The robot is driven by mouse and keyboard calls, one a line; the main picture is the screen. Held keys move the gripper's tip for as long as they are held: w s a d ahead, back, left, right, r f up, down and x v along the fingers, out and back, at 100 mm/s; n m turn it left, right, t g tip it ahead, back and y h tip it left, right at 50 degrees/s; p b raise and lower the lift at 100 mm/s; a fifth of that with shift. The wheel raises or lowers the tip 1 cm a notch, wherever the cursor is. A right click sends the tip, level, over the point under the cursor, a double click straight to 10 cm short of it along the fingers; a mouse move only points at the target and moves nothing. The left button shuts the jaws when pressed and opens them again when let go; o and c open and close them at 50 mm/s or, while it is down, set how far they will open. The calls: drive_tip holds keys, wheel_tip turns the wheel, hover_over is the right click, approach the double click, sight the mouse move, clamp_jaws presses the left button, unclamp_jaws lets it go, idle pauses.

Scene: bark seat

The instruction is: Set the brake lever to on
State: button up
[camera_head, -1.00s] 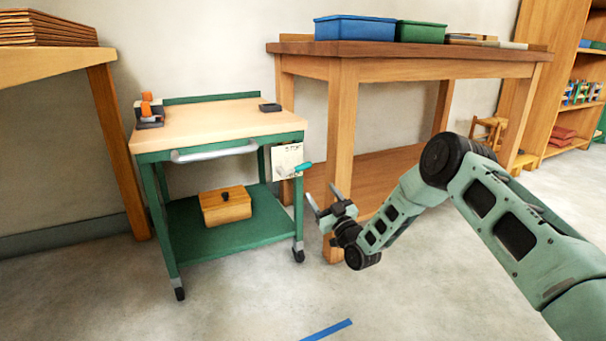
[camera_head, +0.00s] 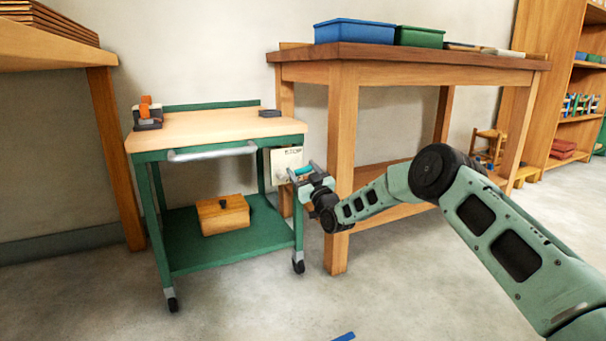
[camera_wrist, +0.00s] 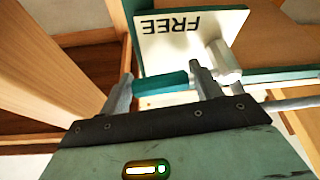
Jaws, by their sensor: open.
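The brake lever has a teal grip (camera_wrist: 162,83) and a pale hub (camera_wrist: 222,62) on a white plate (camera_wrist: 190,38) at the right side of the green cart. In the wrist view the plate shows the word FREE, upside down. My gripper (camera_wrist: 160,90) is open, with one finger on each side of the teal grip. I cannot tell whether the fingers touch it. In the head view my gripper (camera_head: 306,178) is at the plate (camera_head: 285,163), and the teal grip (camera_head: 303,170) shows between its fingers.
The green cart (camera_head: 228,238) on casters carries a wooden box (camera_head: 223,214) on its lower shelf and an orange-and-dark tool (camera_head: 147,113) on top. A wooden workbench (camera_head: 343,160) stands close to the right, its front leg near my gripper.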

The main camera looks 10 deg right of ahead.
drive_tip(key=shift+c, duration=0.3)
drive_tip(key=c, duration=1)
drive_tip(key=shift+c, duration=0.2)
